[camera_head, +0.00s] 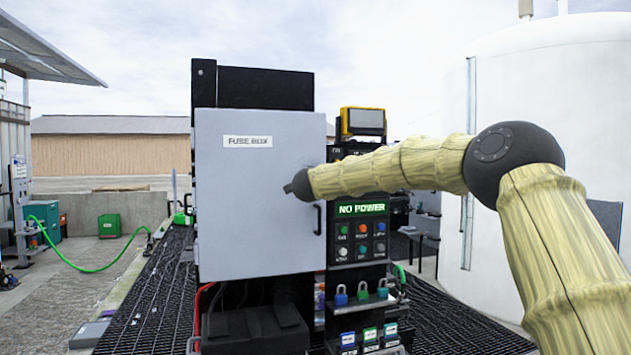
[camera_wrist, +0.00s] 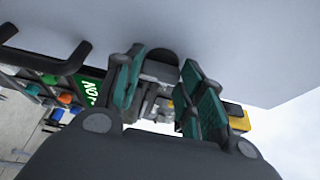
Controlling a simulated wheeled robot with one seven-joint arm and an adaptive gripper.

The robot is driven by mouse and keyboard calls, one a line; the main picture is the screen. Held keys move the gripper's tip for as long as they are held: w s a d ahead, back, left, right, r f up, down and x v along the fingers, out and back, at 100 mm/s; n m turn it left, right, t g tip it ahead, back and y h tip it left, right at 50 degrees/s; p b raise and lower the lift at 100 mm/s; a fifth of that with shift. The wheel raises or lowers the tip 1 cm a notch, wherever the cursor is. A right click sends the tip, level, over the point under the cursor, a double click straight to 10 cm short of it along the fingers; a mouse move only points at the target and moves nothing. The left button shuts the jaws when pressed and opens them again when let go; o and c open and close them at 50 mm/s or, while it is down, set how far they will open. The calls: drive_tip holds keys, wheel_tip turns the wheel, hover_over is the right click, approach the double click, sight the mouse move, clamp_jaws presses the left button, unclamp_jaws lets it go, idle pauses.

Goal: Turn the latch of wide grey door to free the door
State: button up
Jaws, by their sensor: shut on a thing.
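The wide grey door (camera_head: 245,205), labelled FUSE BOX, covers the front of the black cabinet and looks shut. My gripper (camera_head: 291,187) is at the right part of the door, at about mid-height. In the wrist view, my gripper (camera_wrist: 162,85) has its two teal-padded fingers on either side of a dark grey latch (camera_wrist: 160,69) on the door face and is shut on it. In the head view my gripper and wrist hide the latch, so its turn angle cannot be told. A black door handle (camera_head: 318,218) is just below and right of my gripper; it also shows in the wrist view (camera_wrist: 72,60).
A control panel (camera_head: 358,240) with a green NO POWER display and buttons stands right of the door. A yellow-framed device (camera_head: 363,121) sits above it. Several padlocks (camera_head: 362,292) are below. A white tank (camera_head: 560,90) stands at right. Open grating (camera_head: 150,300) lies left.

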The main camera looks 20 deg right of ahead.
drive_tip(key=o, duration=1)
drive_tip(key=shift+d, duration=0.15)
drive_tip(key=shift+s+a, duration=0.1)
drive_tip(key=shift+a, duration=0.1)
drive_tip(key=v, duration=1.1)
drive_tip(key=shift+s, duration=0.4)
